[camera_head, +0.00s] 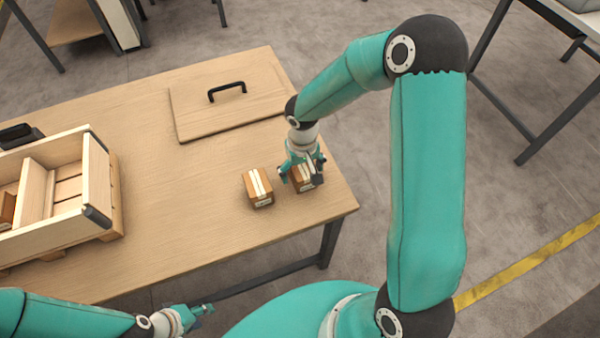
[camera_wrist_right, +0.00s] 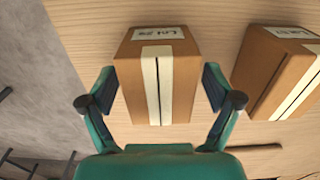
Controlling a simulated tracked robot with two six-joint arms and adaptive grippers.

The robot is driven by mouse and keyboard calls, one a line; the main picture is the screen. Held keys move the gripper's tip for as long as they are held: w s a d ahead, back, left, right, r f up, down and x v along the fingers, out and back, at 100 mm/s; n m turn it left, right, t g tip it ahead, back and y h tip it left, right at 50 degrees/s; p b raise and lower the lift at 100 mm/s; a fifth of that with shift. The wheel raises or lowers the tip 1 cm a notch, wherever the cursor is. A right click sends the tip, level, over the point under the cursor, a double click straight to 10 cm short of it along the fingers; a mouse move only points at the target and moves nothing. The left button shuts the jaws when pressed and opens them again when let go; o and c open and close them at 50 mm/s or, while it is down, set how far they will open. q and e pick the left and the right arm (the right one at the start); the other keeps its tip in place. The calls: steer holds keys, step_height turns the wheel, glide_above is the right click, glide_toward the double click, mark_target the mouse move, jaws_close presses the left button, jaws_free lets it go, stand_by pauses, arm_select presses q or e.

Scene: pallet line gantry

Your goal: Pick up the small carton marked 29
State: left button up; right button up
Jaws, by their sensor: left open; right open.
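The small carton whose label seems to read 29 (camera_wrist_right: 182,82) is brown with a pale tape strip and stands upright on the wooden table. My right gripper (camera_wrist_right: 160,88) is open, with a finger on each side of this carton. A small gap shows at the right finger; I cannot tell whether the left finger touches. In the head view this carton (camera_head: 306,187) is partly hidden behind the right gripper (camera_head: 302,172). My left gripper (camera_head: 203,311) is open and empty, low in front of the table edge.
A second similar carton (camera_head: 258,188) stands close beside, its label too small to read surely; it also shows in the wrist view (camera_wrist_right: 270,75). A board with a black handle (camera_head: 205,118) lies behind. A wooden crate (camera_head: 98,185) stands at left. The table middle is clear.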

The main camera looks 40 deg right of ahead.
steer(key=shift+f, duration=0.25)
steer(key=c, duration=1.5)
steer(key=shift+r, duration=0.15)
